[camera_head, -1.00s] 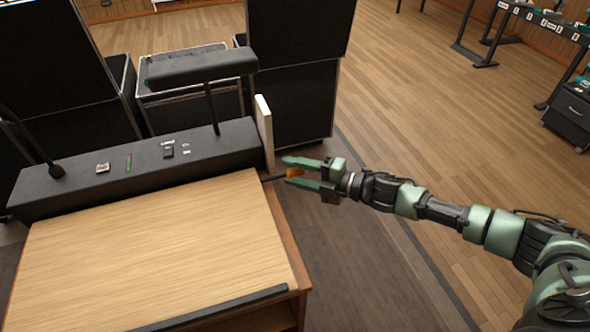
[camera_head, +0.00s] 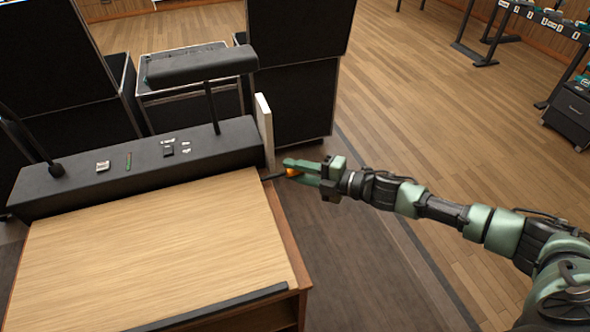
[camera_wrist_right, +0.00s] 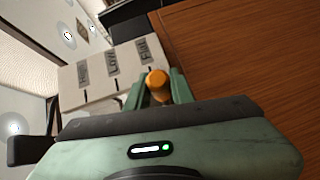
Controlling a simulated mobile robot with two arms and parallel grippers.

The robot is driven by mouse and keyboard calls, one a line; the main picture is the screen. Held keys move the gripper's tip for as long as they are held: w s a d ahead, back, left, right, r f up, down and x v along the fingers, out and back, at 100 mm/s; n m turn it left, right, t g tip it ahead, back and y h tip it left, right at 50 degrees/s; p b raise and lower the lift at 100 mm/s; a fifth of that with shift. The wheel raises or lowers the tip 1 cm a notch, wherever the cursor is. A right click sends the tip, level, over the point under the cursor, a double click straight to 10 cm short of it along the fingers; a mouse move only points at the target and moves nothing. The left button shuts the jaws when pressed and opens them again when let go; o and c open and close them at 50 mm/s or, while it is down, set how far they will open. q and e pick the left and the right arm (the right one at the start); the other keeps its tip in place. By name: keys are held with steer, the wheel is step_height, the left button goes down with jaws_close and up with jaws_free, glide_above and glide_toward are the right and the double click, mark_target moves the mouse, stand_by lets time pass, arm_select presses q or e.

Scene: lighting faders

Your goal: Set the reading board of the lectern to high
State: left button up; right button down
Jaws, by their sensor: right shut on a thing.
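The lectern's wooden reading board (camera_head: 150,250) lies sloped below a black console, with a dark ledge along its front edge. An orange knob (camera_head: 292,172) on a dark lever sticks out at the lectern's right side; it also shows in the right wrist view (camera_wrist_right: 157,80). My right gripper (camera_head: 296,172) is shut on the knob, with a green finger on each side of it. My left gripper is not in view.
The black console (camera_head: 140,165) carries small switches, a microphone and a lamp (camera_head: 200,66). Black cases (camera_head: 292,100) stand behind the lectern. The floor to the right is open, with a rack of equipment (camera_head: 540,20) at the far right.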

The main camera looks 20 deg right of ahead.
stand_by(0.8)
steer(key=shift+r, duration=0.1)
step_height(320, 180, up, 11)
steer(key=s+n+t+y+b, duration=0.2)
steer(key=n+b, duration=0.1)
steer(key=b, duration=0.2)
steer(key=shift+s+y, duration=0.2)
steer(key=shift+y, duration=0.1)
steer(key=c, duration=1.2)
jaws_free()
steer(key=shift+c, duration=0.2)
steer(key=shift+s, duration=0.1)
steer(key=shift+d, duration=0.1)
